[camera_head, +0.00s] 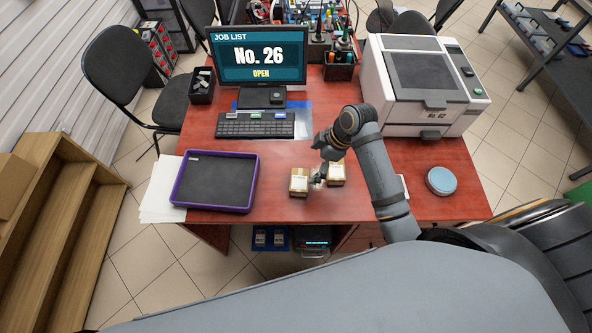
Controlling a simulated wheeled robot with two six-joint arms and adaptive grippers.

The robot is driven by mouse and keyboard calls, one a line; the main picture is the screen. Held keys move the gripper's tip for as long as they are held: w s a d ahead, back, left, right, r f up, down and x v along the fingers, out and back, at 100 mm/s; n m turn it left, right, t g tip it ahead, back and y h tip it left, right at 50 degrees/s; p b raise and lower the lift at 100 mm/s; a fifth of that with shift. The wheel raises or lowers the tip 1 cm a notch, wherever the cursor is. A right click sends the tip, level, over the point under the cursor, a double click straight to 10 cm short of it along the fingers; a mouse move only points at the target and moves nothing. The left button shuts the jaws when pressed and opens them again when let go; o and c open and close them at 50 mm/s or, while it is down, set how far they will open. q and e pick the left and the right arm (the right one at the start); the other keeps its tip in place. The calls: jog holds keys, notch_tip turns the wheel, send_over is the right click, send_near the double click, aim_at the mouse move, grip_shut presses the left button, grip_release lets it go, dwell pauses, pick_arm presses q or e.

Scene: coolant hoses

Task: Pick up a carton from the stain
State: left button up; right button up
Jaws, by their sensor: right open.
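Two small tan cartons with pale labels stand near the front middle of the red desk: a left carton (299,184) and a right carton (337,175). My right gripper (319,181) reaches down between them, its fingers very close to both. The fingers are open; I cannot tell whether they touch either carton. My right wrist covers part of the right carton's back. A stain cannot be clearly made out in this view; the desk surface close around the cartons is partly hidden by the gripper. My left gripper is out of view.
A purple-rimmed tray (250,184) lies at the left, with white paper (160,192) beside it. A keyboard (256,125) and monitor (259,55) stand behind. A large printer (420,84) and a round blue-topped tin (441,181) are on the right. Desk between tray and cartons is clear.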

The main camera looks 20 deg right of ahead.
aim_at(301, 180)
jog(key=f, duration=0.1)
jog(key=a+f, duration=0.1)
jog(key=f, duration=0.2)
jog(key=shift+s+a, duration=0.25)
jog(key=shift+a, duration=0.1)
jog(key=shift+w+a+f+p, duration=0.1)
jog(key=shift+w+f+p, duration=0.05)
jog(key=shift+f+p, duration=0.15)
jog(key=shift+w+f, duration=0.1)
jog(key=shift+w, duration=0.05)
jog(key=x, duration=0.3)
jog(key=p+x, duration=0.1)
jog(key=shift+s+a+f, duration=0.1)
jog(key=shift+s+f, duration=0.1)
jog(key=shift+w+a+f, duration=0.1)
jog(key=shift+f, duration=0.25)
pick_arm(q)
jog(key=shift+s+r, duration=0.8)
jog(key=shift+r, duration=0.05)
pick_arm(e)
jog(key=c, duration=1.1)
jog(key=shift+r, duration=0.1)
